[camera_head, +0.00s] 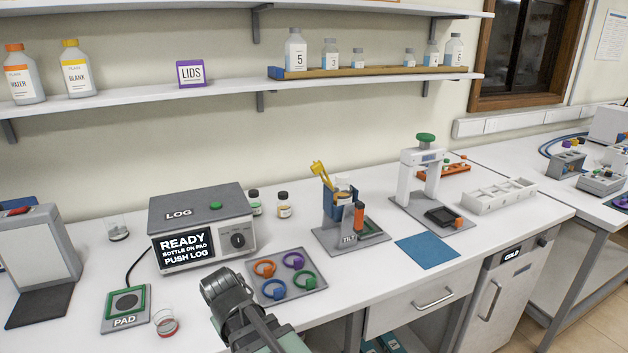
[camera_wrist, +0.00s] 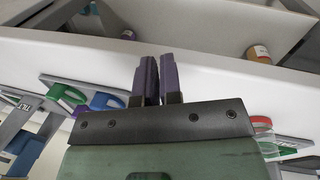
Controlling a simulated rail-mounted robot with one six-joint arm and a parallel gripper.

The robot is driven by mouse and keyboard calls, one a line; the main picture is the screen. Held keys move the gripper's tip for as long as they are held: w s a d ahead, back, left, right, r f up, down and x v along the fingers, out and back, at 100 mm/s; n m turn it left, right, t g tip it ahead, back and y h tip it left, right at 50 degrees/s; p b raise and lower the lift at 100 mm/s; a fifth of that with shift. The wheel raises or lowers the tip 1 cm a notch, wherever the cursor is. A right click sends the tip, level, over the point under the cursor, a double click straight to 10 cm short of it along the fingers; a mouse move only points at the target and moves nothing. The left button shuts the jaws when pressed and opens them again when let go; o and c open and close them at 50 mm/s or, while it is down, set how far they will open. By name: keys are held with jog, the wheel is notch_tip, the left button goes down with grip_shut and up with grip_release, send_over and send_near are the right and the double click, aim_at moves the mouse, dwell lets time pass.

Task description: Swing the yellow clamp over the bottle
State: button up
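The yellow clamp (camera_head: 320,174) stands raised and tilted to the left at the top of the blue cradle of the TILT stand (camera_head: 323,238). A bottle (camera_head: 342,197) appears to sit in the cradle; its lower part is hidden by the blue holder. The clamp is swung away from the bottle's top. My gripper is at the bench's front edge, left of the stand and well apart from it. In the wrist view my gripper (camera_wrist: 157,82) has its two dark fingers close together with nothing visible between them. The wrist view also shows part of the TILT stand (camera_wrist: 20,110).
The LOG box (camera_head: 203,225) and PAD (camera_head: 126,308) are left. An orange-topped tube (camera_head: 359,216) stands at the stand's front right. A blue mat (camera_head: 427,249) and white press (camera_head: 421,170) are right.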

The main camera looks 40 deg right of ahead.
aim_at(312, 170)
jog(key=w+d+h, duration=0.1)
jog(key=w+d, duration=0.1)
jog(key=d, duration=0.1)
jog(key=w+d+r+h+b, duration=0.1)
jog(key=w+d+h, duration=0.1)
jog(key=w+d, duration=0.1)
jog(key=w+d+h, duration=0.2)
jog(key=shift+w+d+r+g, duration=0.25)
jog(key=shift+d+r+g, duration=0.05)
jog(key=shift+d, duration=0.1)
grip_shut()
jog(key=w+d+r+m+g+h+b, duration=0.1)
jog(key=w+d+r+g+h+b, duration=0.1)
jog(key=w+d+r+h, duration=0.2)
jog(key=w+d+r+m+g+h+b, duration=0.1)
jog(key=w+d+r+h, duration=0.4)
jog(key=w+r+h, duration=0.6)
jog(key=shift+r+m+g+b, duration=0.3)
jog(key=shift+r+g+b, duration=0.35)
jog(key=shift+r, duration=0.3)
jog(key=shift+s+d, duration=0.1)
jog(key=shift+d, duration=0.1)
jog(key=p+x, duration=0.6)
jog(key=x, duration=0.7)
jog(key=shift+r, duration=0.15)
jog(key=shift+s+d, duration=0.1)
jog(key=shift+d, duration=0.25)
jog(key=shift+d+r, duration=0.1)
jog(key=shift+r, duration=0.05)
